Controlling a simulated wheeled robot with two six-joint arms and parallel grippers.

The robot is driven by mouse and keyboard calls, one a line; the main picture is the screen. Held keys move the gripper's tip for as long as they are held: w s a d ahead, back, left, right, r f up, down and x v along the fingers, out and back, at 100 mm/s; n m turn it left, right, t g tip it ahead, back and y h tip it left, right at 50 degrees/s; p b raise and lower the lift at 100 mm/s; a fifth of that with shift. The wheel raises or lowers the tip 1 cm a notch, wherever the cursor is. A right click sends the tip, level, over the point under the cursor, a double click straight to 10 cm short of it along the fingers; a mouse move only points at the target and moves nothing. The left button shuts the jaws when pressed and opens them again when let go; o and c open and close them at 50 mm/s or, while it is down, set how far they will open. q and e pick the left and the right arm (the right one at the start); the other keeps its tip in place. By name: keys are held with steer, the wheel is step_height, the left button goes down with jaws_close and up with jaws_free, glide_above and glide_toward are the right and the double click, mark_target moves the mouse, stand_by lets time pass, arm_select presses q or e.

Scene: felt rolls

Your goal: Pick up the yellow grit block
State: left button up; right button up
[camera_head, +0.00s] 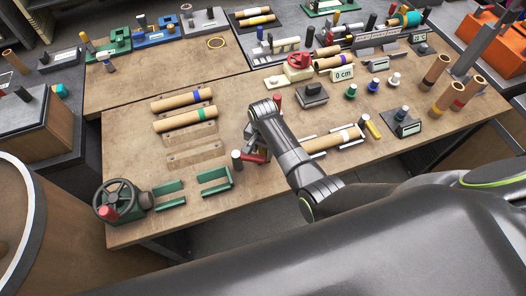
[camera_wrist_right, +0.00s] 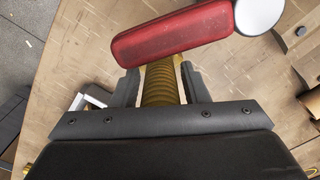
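A red block (camera_head: 252,157) with a round end piece is at that gripper. My left gripper is not in view.
Two more rolls (camera_head: 185,124) lie on wooden racks at left. Green brackets (camera_head: 214,179) and a handwheel (camera_head: 118,200) are at the front left. Bare bench (camera_head: 120,150) shows at left.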

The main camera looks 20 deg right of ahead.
steer(key=c, duration=0.7)
steer(key=shift+r, duration=0.15)
step_height(320, 180, up, 11)
steer(key=shift+w+r+b, duration=0.1)
steer(key=shift+r+b, duration=0.1)
steer(key=shift+b, duration=0.3)
steer(key=shift+r+p, duration=2)
steer(key=shift+r, duration=1.2)
steer(key=shift+f, duration=0.1)
